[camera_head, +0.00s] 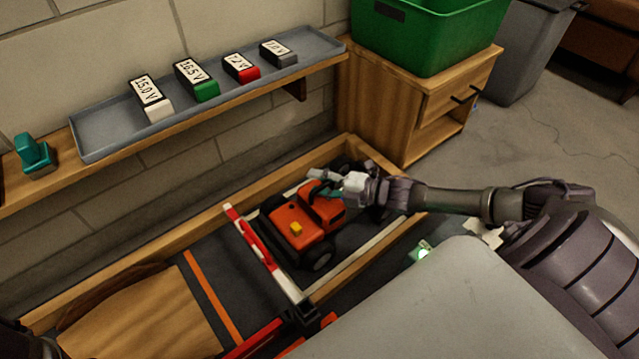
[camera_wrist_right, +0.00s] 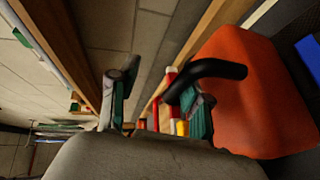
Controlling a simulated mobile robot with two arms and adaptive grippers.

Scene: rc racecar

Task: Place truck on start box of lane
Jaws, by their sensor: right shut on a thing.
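The orange truck (camera_head: 299,224) with black wheels and a small yellow block on it sits at the far right end of the wood-edged lane. It lies inside the white-lined start box (camera_head: 372,249), behind a red and white barrier (camera_head: 262,250). My right gripper (camera_head: 322,185) is at the truck's rear end and shut on it. The right wrist view shows the truck's orange body (camera_wrist_right: 265,95) and a black bar between and beside my fingers (camera_wrist_right: 160,100). The exact contact is partly hidden. Whether the wheels rest on the floor is hard to tell.
A shelf with a grey tray (camera_head: 100,142) of labelled battery packs runs along the wall above the lane. A teal object (camera_head: 35,152) stands at its left. A wooden cabinet (camera_head: 385,110) with a green bin (camera_head: 430,40) is behind. A wooden ramp (camera_head: 140,318) lies left of the barrier.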

